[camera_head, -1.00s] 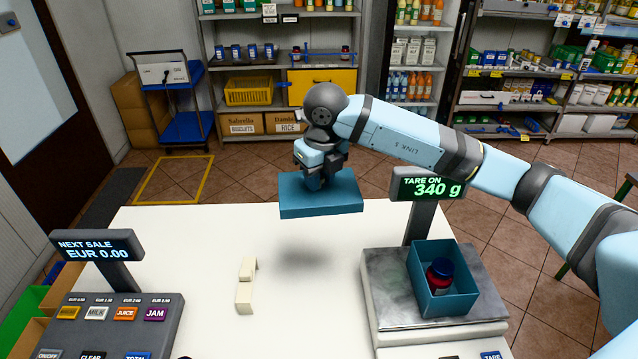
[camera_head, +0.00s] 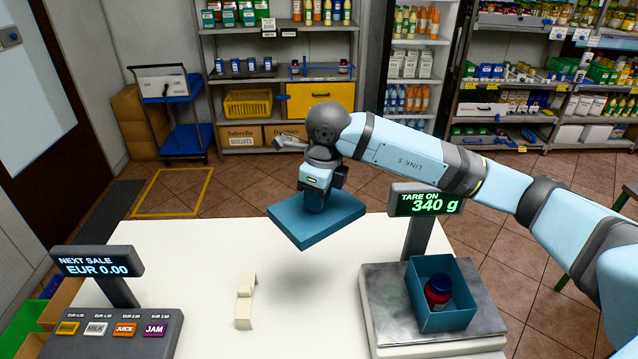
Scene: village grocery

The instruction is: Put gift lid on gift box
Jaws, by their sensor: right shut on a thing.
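The teal gift lid (camera_head: 318,219) is held above the white counter by my right gripper (camera_head: 317,203). The gripper is shut on it from above; the fingertips are partly hidden. The lid is turned at an angle to the counter edges. The open teal gift box (camera_head: 447,317) stands on the scale's metal plate at the right, lower and nearer than the lid. A jar (camera_head: 437,291) with a dark blue cap and red body is inside the box. My left gripper is not in view.
A cream block-like object (camera_head: 245,300) lies on the counter (camera_head: 200,260). A cash register (camera_head: 120,330) stands at the front left.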

